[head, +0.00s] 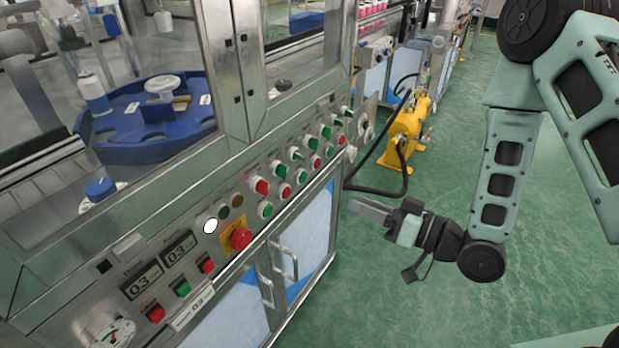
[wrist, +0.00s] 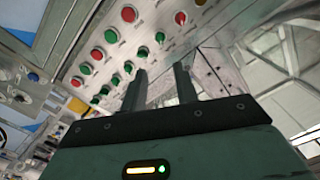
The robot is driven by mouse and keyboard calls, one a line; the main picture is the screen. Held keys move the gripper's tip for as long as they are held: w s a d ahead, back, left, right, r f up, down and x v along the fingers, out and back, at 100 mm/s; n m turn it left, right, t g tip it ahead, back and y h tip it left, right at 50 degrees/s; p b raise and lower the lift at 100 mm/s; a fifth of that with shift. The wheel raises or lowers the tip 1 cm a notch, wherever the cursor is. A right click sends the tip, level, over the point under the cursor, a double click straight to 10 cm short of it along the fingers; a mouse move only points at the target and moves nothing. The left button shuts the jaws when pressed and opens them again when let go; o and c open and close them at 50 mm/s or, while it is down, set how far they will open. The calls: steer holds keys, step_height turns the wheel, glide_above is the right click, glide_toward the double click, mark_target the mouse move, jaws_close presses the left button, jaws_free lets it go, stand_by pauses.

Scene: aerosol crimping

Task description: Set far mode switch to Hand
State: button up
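The control panel (head: 225,225) runs along the machine front and carries several red and green buttons and lever-like green switches. At its far end is a green switch (head: 346,112); another green switch (head: 326,132) and a third (head: 296,154) sit nearer. The labels are too small to read, so I cannot tell which is the far mode switch or its position. My gripper (head: 362,208) is right of the panel, apart from it, pointing left towards the cabinet. In the wrist view my gripper (wrist: 163,85) has its two fingers apart with nothing between them.
A red emergency stop (head: 240,238) on a yellow plate sits mid-panel. Cabinet doors with metal handles (head: 290,262) are below. A yellow machine (head: 405,132) with a black hose stands beyond the panel's far end. The green floor (head: 400,290) around my arm is clear.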

steer(key=b, duration=1.1)
glide_toward(283, 171)
steer(key=x, duration=0.7)
steer(key=shift+w+p, duration=0.4)
steer(key=shift+a+f, duration=0.15)
steer(key=shift+c, duration=0.3)
jaws_close()
